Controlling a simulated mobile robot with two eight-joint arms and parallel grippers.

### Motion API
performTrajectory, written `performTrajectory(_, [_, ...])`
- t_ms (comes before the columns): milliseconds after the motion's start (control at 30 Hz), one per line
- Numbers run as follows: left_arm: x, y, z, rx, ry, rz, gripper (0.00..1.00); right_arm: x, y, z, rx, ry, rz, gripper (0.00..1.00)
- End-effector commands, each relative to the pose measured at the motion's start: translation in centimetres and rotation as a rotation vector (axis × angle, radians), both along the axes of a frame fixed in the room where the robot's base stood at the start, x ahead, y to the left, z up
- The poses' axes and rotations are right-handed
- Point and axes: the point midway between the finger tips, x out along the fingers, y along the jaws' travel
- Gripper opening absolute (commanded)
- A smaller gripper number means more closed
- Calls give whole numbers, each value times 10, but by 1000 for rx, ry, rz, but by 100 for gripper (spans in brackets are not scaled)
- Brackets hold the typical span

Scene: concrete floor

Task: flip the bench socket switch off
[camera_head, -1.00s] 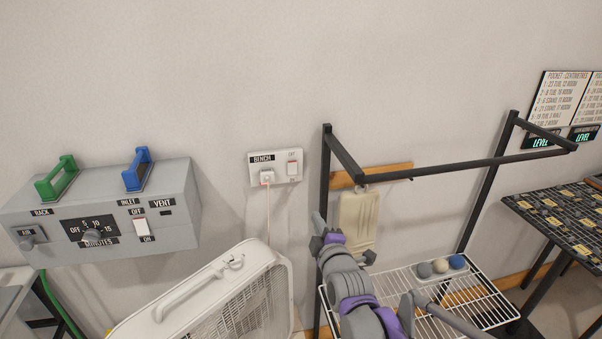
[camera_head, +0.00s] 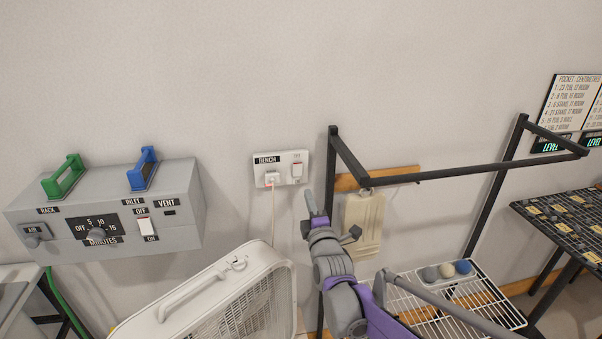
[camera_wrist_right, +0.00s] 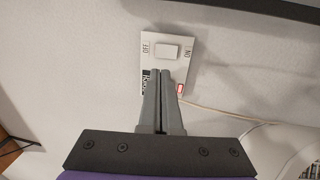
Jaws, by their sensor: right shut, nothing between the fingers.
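The bench socket (camera_head: 281,168) is a white wall plate labelled BENCH, with a rocker switch (camera_head: 298,170) on its right side and a plug (camera_head: 271,179) with a cord below the label. In the right wrist view the switch (camera_wrist_right: 167,51) lies between the words OFF and ON, and a small red light (camera_wrist_right: 180,89) shows at the plate's corner. My right gripper (camera_head: 312,203) is shut and empty, below and slightly right of the plate. In the wrist view its fingertips (camera_wrist_right: 158,71) appear just short of the switch and overlap the plate; contact cannot be told. My left gripper is not in view.
A white box fan (camera_head: 225,295) stands below the socket. A grey control box (camera_head: 110,212) is at the left. Bare wall surrounds the socket.

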Motion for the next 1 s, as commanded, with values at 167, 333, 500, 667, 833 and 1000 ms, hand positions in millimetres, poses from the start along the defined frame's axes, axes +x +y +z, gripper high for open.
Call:
performTrajectory(167, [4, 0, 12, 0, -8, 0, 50, 40, 8, 8, -1, -2, 0, 0])
performTrajectory(333, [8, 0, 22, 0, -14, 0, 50, 74, 14, 13, -1, -2, 0, 0])
performTrajectory(500, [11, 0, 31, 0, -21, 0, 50, 97, 19, 15, 0, -2, 0, 0])
performTrajectory(667, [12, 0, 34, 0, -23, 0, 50, 106, 21, 15, 0, 0, 0, 0])
performTrajectory(833, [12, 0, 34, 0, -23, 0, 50, 108, 21, 14, 0, 0, 0, 0])
performTrajectory(1000, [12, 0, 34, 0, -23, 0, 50, 108, 21, 14, 0, 0, 0, 0])
